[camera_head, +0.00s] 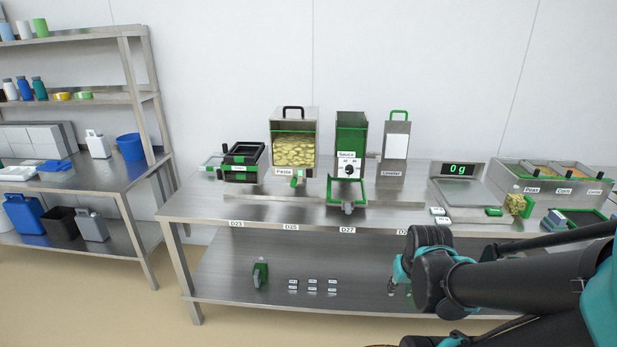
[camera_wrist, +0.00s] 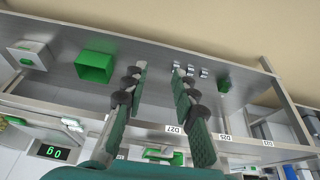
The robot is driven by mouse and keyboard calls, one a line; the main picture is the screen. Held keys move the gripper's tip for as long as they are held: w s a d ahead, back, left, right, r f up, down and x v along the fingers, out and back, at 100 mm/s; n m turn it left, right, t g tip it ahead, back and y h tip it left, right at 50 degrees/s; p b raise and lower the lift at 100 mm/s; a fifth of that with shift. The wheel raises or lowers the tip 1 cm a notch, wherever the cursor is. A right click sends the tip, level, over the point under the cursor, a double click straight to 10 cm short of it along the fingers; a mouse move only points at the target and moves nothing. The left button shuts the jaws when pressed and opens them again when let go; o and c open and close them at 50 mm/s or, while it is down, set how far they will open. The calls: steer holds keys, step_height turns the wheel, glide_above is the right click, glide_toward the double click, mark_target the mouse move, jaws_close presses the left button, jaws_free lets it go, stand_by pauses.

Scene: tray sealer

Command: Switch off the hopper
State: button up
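The hopper marked Sauce (camera_head: 351,133) stands at the back of the steel table, a green-lined steel bin. A white panel (camera_head: 348,168) with a black knob is on its front; the knob's setting is too small to read. A second hopper marked Pasta (camera_head: 295,153) stands to its left, full of yellowish pieces. My gripper (camera_head: 394,287) is low in front of the table, below and right of the Sauce hopper and well apart from it. In the wrist view my gripper (camera_wrist: 159,68) is open and empty, its two fingers apart. The knob does not show clearly there.
A green bracket-like piece (camera_head: 347,194) juts out below the Sauce panel. A scale (camera_head: 461,187) and topping bins (camera_head: 553,175) stand to the right. The lower shelf holds a green bin (camera_wrist: 95,66). A storage rack (camera_head: 75,155) is at the left.

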steer(key=w+r+n+h, duration=0.1)
steer(key=w+n, duration=0.1)
steer(key=w, duration=0.1)
steer(key=w+r+n+t, duration=0.1)
steer(key=w+n, duration=0.2)
steer(key=w, duration=0.1)
steer(key=w+r+n+t+h, duration=0.1)
steer(key=w+n, duration=0.2)
steer(key=shift+w+d+h, duration=0.1)
steer(key=shift+w+h, duration=0.05)
steer(key=shift+h, duration=0.15)
jaws_close()
steer(key=w+a+r+n+t+h, duration=0.1)
steer(key=w+a+r+n+t, duration=0.15)
steer(key=w+n, duration=0.25)
steer(key=w+a+r+n+t, duration=0.1)
steer(key=w+a+n, duration=0.2)
steer(key=w+n, duration=0.2)
steer(key=w+a+r+n+t+y, duration=0.1)
steer(key=w+a+n+t, duration=0.2)
steer(key=a+n, duration=0.6)
steer(key=w+a+r+n+t+y, duration=0.2)
steer(key=w+a+n, duration=0.4)
steer(key=a, duration=0.7)
steer(key=n+t, duration=0.1)
steer(key=n, duration=0.1)
steer(key=shift+a+n+t+y, duration=0.3)
steer(key=shift+n+t, duration=0.05)
steer(key=shift+n, duration=0.05)
steer(key=shift+r, duration=0.1)
